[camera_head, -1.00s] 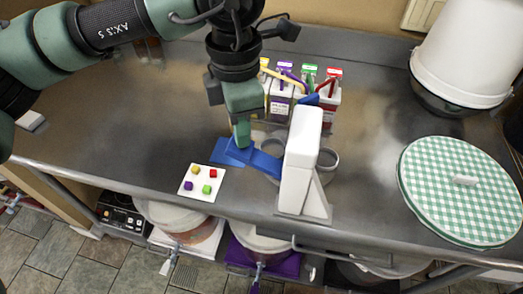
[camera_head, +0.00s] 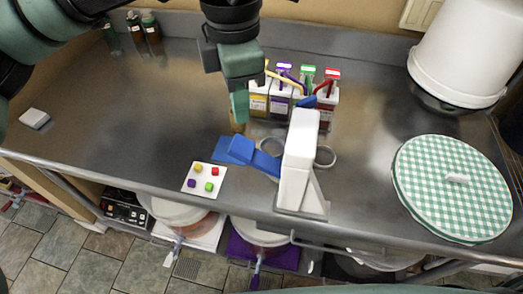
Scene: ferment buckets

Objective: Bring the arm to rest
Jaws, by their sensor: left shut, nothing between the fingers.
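My left arm comes in from the upper left. My left gripper (camera_head: 239,118) points down over the counter, its green fingers shut and empty. It shows just above and left of the blue lever (camera_head: 265,160) of a white upright device (camera_head: 299,165), and a gap shows between fingertips and lever in the picture. My right gripper is not in view.
Several small cartons with coloured tops (camera_head: 281,98) stand right behind the gripper. A white card with coloured buttons (camera_head: 204,180) lies in front. A white bucket (camera_head: 461,60) and a green checkered round lid (camera_head: 452,190) are on the right. The counter's left part (camera_head: 110,125) is mostly clear.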

